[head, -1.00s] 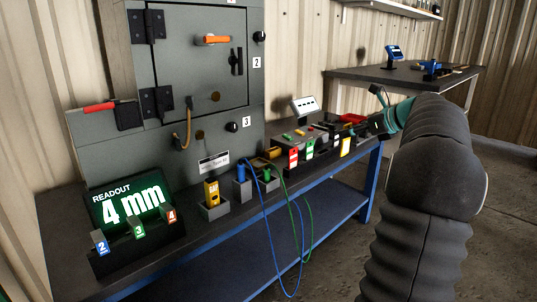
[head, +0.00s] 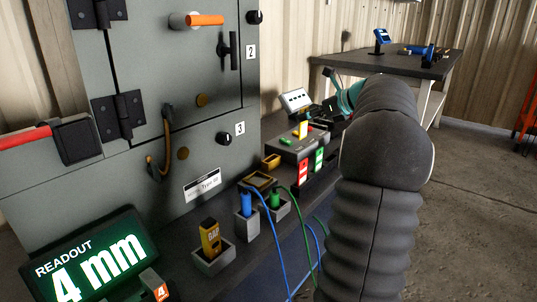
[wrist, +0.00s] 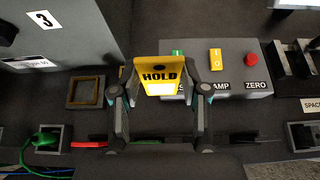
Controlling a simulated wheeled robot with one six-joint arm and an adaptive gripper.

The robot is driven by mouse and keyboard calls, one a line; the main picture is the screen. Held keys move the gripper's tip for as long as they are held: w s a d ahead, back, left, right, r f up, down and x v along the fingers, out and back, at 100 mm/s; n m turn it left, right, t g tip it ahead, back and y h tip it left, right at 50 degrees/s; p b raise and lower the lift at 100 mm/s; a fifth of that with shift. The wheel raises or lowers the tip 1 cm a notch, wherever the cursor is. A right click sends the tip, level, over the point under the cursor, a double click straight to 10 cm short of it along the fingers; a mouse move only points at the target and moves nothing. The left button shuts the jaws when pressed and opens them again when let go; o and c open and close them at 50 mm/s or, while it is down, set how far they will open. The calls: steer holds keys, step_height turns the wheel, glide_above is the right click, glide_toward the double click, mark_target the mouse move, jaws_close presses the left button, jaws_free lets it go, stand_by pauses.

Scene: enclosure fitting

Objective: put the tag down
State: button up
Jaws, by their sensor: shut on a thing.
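A yellow tag (wrist: 160,76) marked HOLD is held upright between the two fingers of my gripper (wrist: 160,92) in the wrist view. The fingers are shut on its sides, and a white patch shows below the lettering. The tag appears above the bench, in front of the grey button box (wrist: 233,84), and hides part of its labels. I cannot tell whether its lower edge touches anything. In the head view my gripper is mostly hidden behind my arm, beside the button box (head: 303,150).
A brass-framed square recess (wrist: 85,106) lies left of the tag. A green plug (wrist: 46,138) sits in a grey socket further left. Red (head: 303,173) and green (head: 319,160) tags hang at the bench's front edge. The grey cabinet (head: 190,125) rises at left.

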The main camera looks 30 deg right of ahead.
steer(key=w+a+f, duration=0.1)
steer(key=a+f, duration=0.1)
steer(key=w+a+f+b, duration=0.1)
steer(key=w+a+f, duration=0.1)
steer(key=a, duration=0.1)
steer(key=w+a+f+b, duration=0.1)
steer(key=w+a+f, duration=0.1)
steer(key=a, duration=0.1)
steer(key=shift+w+a+f, duration=0.1)
steer(key=shift+w+a, duration=0.1)
steer(key=shift+f+b, duration=0.55)
steer(key=shift+f, duration=1.35)
steer(key=shift+f, duration=0.2)
steer(key=o, duration=0.9)
steer(key=shift+o, duration=0.2)
steer(key=shift+r, duration=0.1)
steer(key=shift+r, duration=0.2)
steer(key=p+v, duration=0.1)
steer(key=v, duration=1.1)
steer(key=shift+p, duration=0.3)
